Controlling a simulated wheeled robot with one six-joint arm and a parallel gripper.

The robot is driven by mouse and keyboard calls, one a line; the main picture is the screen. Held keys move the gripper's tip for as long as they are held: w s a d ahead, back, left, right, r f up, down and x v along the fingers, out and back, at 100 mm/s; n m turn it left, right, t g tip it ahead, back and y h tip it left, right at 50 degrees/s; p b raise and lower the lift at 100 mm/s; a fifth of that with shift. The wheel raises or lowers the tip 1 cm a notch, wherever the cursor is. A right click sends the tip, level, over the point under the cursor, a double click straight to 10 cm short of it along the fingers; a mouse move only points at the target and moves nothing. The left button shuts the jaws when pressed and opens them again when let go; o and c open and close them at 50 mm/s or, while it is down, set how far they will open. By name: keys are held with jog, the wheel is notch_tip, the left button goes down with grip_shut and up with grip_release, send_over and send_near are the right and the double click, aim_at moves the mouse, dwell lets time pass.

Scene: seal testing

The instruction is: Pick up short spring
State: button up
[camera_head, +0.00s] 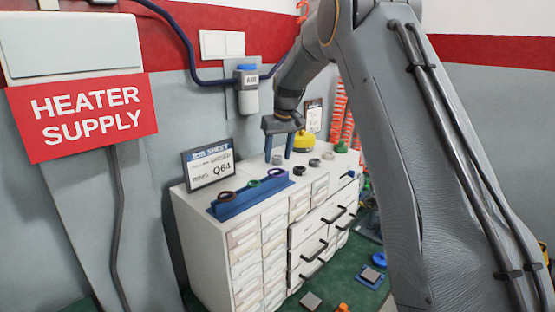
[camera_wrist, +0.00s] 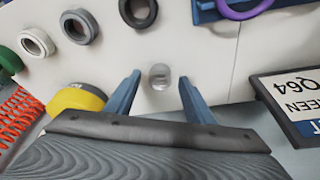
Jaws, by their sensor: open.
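A small silver-grey round piece (camera_wrist: 159,76), which looks like the short spring, stands on the white cabinet top in the wrist view. Its coils are too small to make out. My gripper (camera_wrist: 159,84) is open, with one blue finger to either side of the piece and a gap on both sides. In the head view my gripper (camera_head: 279,156) reaches down to the cabinet top, and the small grey piece (camera_head: 277,160) shows between the fingers.
A blue rack (camera_head: 235,207) with several rings lies at the cabinet's front left. A black ring (camera_head: 300,170), grey ring (camera_head: 314,162) and green cap (camera_head: 341,147) stand to the right. A yellow piece (camera_wrist: 75,100) is near my gripper. A Q64 sign (camera_head: 208,164) stands left.

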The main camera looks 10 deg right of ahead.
jog(key=c, duration=1.2)
jog(key=shift+o, duration=0.2)
